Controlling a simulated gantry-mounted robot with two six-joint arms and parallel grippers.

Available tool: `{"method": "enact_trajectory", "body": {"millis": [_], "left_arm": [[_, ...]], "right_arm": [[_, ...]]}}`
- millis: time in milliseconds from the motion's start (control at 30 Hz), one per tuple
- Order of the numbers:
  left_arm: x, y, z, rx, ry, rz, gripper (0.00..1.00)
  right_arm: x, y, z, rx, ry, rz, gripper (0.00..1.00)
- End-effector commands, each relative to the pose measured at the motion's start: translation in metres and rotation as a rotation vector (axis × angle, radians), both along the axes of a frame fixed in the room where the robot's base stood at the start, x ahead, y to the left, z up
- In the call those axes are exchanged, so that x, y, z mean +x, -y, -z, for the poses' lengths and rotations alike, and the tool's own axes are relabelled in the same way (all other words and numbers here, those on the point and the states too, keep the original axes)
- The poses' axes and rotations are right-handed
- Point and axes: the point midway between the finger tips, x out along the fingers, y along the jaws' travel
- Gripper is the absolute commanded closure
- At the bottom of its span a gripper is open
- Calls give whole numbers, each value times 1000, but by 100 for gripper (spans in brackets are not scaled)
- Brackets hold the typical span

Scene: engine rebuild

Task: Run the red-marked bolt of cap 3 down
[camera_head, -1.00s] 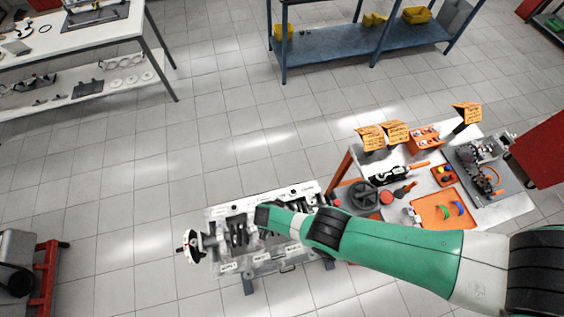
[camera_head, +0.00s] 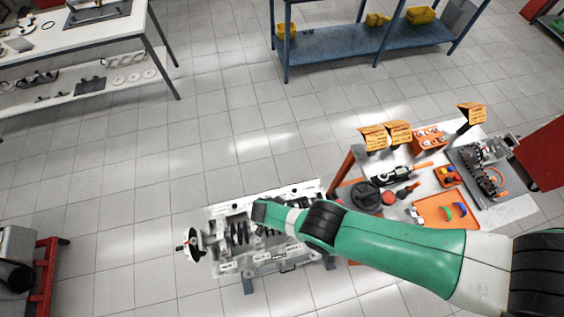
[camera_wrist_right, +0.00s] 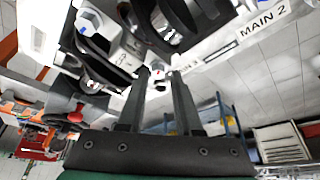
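The engine block (camera_head: 285,262) stands in the lower middle of the head view, with crankshaft and caps along its top. My right gripper (camera_head: 262,212) is over it, and its arm hides part of the block. In the right wrist view my right gripper (camera_wrist_right: 160,74) has its two dark fingers apart, pointing at the block. A small pale bolt head (camera_wrist_right: 158,70) shows between the fingertips; contact cannot be told. Another bolt with a blue mark (camera_wrist_right: 86,24) is at upper left. A "MAIN 2" label (camera_wrist_right: 264,20) is at upper right. I cannot make out a red mark. My left gripper is not in view.
A table with an orange tray (camera_head: 432,222), tools and orange signs (camera_head: 375,138) stands right of the block. A blue shelf (camera_head: 340,48) and a white bench (camera_head: 95,30) are farther back.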

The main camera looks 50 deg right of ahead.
Motion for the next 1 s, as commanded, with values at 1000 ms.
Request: {"method": "enact_trajectory", "body": {"millis": [1000], "left_arm": [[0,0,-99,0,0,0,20]], "right_arm": [[-4,-44,-107,5,7,-3,66]]}}
